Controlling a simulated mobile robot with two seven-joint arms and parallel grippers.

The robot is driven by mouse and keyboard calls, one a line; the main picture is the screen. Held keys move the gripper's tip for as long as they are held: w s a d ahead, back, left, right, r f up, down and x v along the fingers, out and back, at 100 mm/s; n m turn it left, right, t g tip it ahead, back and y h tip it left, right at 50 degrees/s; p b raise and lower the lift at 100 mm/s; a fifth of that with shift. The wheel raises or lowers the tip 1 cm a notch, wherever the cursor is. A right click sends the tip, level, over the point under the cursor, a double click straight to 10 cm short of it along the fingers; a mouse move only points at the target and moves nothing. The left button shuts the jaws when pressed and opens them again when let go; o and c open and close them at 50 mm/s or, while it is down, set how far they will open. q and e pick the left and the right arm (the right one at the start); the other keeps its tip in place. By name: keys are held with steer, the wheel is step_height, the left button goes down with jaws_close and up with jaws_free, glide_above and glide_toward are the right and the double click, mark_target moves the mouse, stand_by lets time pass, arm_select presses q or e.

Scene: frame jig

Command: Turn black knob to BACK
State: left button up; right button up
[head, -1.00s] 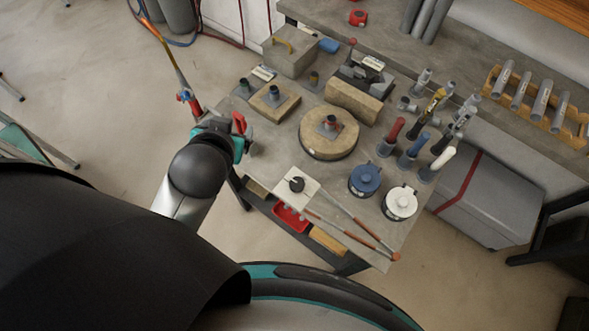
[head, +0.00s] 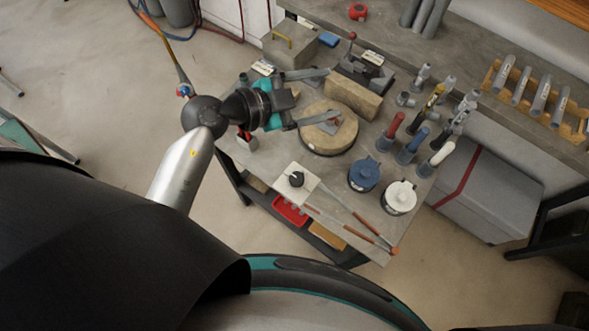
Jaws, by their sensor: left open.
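The black knob (head: 296,179) sits on a pale square plate (head: 308,187) at the front left of the grey workbench. Any marks on the plate are too small to read. My left gripper (head: 330,94) is open, its two fingers spread and pointing right, above the back left of the bench. It is well apart from the knob, above and behind it in the picture. The fingers hide part of the round wooden block and the smaller block beside it. My right gripper is not in view.
A round wooden block (head: 316,138) and a rectangular block (head: 353,97) stand near my left fingers. A blue pot (head: 364,174), a white pot (head: 399,197) and several upright handled tools stand to the right. Long rods (head: 350,212) lie beside the knob plate.

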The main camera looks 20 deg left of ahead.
arm_select(q)
step_height(320, 180, down, 8)
steer(key=s+a+g+y, duration=0.3)
steer(key=g, duration=0.1)
steer(key=n+g+y, duration=0.2)
steer(key=g+y, duration=0.1)
steer(key=g, duration=0.2)
glide_toward(297, 178)
steer(key=b+x, duration=0.2)
steer(key=x, duration=0.6)
steer(key=shift+f+b, duration=0.25)
steer(key=shift+b, duration=0.15)
steer(key=shift+c, duration=0.3)
jaws_close()
steer(key=shift+t, duration=0.3)
